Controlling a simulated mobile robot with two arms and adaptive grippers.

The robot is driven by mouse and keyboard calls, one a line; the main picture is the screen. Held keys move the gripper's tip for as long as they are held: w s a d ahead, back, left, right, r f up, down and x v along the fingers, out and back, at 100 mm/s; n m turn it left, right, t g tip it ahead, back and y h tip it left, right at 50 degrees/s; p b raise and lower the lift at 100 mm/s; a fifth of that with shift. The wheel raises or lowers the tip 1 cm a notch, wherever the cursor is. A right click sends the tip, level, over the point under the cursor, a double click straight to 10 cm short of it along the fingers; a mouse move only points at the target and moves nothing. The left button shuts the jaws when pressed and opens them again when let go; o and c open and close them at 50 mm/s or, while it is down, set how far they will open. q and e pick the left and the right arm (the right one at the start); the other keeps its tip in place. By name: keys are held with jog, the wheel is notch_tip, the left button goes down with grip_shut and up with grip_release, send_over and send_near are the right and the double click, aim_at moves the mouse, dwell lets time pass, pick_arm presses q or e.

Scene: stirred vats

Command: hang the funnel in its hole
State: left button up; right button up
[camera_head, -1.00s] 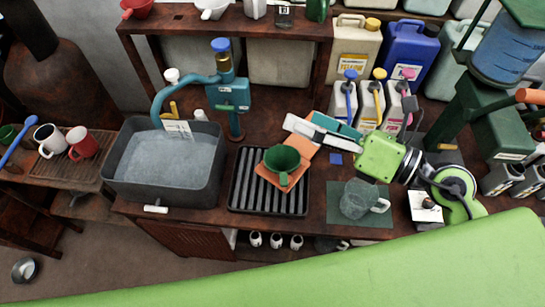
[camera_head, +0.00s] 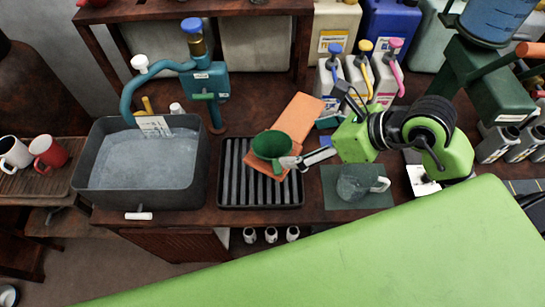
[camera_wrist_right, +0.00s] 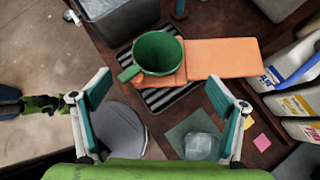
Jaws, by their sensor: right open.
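My right gripper (camera_head: 303,143) is open and empty, just right of the funnel. One fingertip overlaps the funnel's lower right side in the head view; I cannot tell whether they touch. In the right wrist view, the funnel (camera_wrist_right: 158,53) lies beyond the spread fingers (camera_wrist_right: 158,85), its handle near the left fingertip. I cannot make out an empty hole for it.
The black ribbed tray (camera_head: 228,172) sits between the grey water basin (camera_head: 90,165) and a green mat (camera_head: 335,203) bearing a glass jug (camera_head: 355,186). Several pump bottles (camera_head: 358,75) stand behind. A wooden shelf (camera_head: 200,10) spans the back left.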

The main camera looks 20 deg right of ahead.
aim_at(265, 148)
jog(key=x, duration=0.3)
jog(key=shift+w+a+f, duration=0.1)
jog(key=shift+a+f, duration=0.05)
jog(key=shift+w+a+f, duration=0.1)
jog(key=shift+w+a, duration=0.05)
jog(key=shift+p+x, duration=0.65)
jog(key=shift+x, duration=1.75)
pick_arm(q)
jog(key=shift+r, duration=0.15)
pick_arm(e)
jog(key=shift+a, duration=0.1)
jog(key=c, duration=1.2)
